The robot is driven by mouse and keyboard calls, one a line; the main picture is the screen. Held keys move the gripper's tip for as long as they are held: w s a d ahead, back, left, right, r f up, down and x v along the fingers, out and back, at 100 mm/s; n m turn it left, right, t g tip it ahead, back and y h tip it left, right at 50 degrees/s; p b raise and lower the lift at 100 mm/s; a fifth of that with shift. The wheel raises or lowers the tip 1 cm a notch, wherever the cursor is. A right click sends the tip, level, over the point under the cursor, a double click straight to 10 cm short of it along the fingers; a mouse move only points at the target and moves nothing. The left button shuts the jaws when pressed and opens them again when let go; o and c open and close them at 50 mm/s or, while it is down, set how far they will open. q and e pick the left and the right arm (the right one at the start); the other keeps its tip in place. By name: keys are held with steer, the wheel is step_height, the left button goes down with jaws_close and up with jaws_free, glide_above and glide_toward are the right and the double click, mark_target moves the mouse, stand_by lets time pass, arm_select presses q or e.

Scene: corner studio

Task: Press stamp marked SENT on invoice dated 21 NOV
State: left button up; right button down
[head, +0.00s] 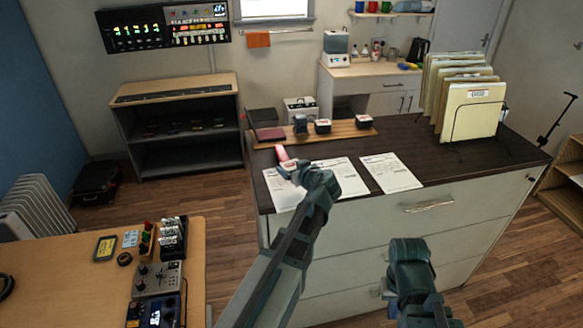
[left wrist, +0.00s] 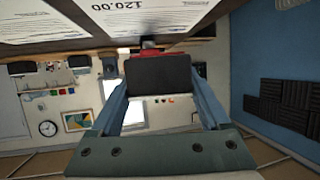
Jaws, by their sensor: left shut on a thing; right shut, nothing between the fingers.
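My left gripper (head: 291,168) is shut on a stamp (left wrist: 158,82) with a dark block and a red part; its red-pink end (head: 281,153) shows in the head view. It is over the counter at the left invoice (head: 284,198), partly covered by my arm. A middle invoice (head: 345,178) and a right invoice (head: 390,173) lie beside it. The left wrist view shows a sheet reading 120.00 (left wrist: 140,15). Dates and the stamp's marking are unreadable. My right gripper (head: 408,262) is low before the drawers, empty and shut.
Several dark stamps, one of them here (head: 322,126), stand on a wooden board (head: 345,130) behind the invoices, near a dark red pad (head: 270,134). A file rack (head: 470,110) stands at the counter's right. Bare counter (head: 440,165) lies right of the invoices.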

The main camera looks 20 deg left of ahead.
mark_target(292, 188)
arm_select(q)
steer(key=shift+f+b, duration=2.2)
steer(key=shift+f, duration=0.3)
steer(key=shift+f, duration=0.25)
steer(key=shift+r, duration=0.15)
step_height(292, 188, up, 7)
steer(key=p, duration=0.7)
steer(key=shift+r, duration=0.2)
steer(key=shift+f, duration=0.2)
